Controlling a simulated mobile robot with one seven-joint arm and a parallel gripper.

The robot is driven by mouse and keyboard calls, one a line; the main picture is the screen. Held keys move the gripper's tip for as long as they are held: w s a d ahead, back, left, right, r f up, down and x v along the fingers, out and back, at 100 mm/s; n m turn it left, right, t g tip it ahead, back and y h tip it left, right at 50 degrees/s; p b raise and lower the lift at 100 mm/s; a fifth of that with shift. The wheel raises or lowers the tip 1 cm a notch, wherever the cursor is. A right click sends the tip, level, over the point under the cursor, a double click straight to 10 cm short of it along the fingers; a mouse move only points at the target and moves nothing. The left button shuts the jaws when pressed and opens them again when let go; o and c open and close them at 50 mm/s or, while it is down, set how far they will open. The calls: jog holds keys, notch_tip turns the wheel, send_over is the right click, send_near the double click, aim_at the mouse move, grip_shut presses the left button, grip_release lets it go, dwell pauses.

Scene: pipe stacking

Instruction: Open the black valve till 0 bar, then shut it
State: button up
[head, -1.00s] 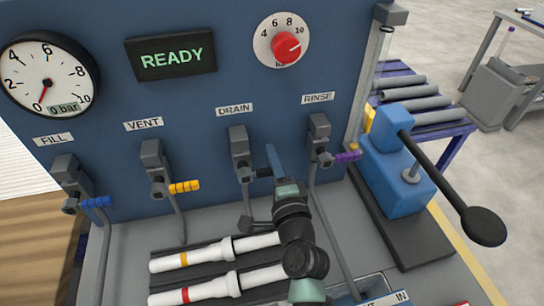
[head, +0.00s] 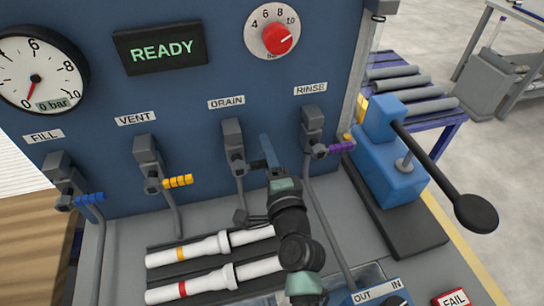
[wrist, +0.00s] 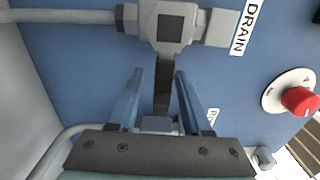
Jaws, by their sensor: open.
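The black valve is the one under the DRAIN label; its black handle (head: 257,164) sticks out to the right of the grey valve body (head: 234,145). In the wrist view the black handle (wrist: 162,88) runs down from the valve body (wrist: 168,28) between my two blue fingers. My gripper (wrist: 160,74) is open, one finger on each side of the handle, with gaps visible. In the head view my gripper (head: 268,152) is at the handle and partly hides its end. The round gauge (head: 38,72) has its needle at 0 and its display reads 0 bar.
Blue (head: 89,198), yellow (head: 178,181) and purple (head: 342,147) valve handles stand on either side. The screen (head: 160,52) reads READY. A red dial (head: 277,39) is above. White pipes (head: 190,252) lie below; a blue lever press (head: 390,165) stands right.

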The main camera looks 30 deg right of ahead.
jog(key=b+v, duration=0.1)
jog(key=v, duration=1.1)
jog(key=shift+s, duration=0.35)
jog(key=shift+a, duration=0.1)
jog(key=w+a+r+n+t+y+p, duration=0.1)
jog(key=w+a+r+n+t, duration=0.2)
jog(key=r, duration=0.6)
jog(key=w+a+r+n+y+p, duration=0.15)
jog(key=a+r+n, duration=0.35)
jog(key=r, duration=0.5)
jog(key=w+a+r+n+t+y+p, duration=0.1)
jog(key=w+a+r+n+t+y, duration=0.25)
jog(key=r, duration=0.55)
jog(key=s+a+r+n+t+p, duration=0.1)
jog(key=s+a+r+n, duration=0.3)
jog(key=r, duration=0.8)
jog(key=s+a+r+n+t+h+p, duration=0.1)
jog(key=s+a+r+n, duration=0.3)
jog(key=r, duration=0.9)
jog(key=shift+s+r+n+t, duration=0.15)
jog(key=shift+s+n+t, duration=0.2)
jog(key=shift+n+t, duration=0.5)
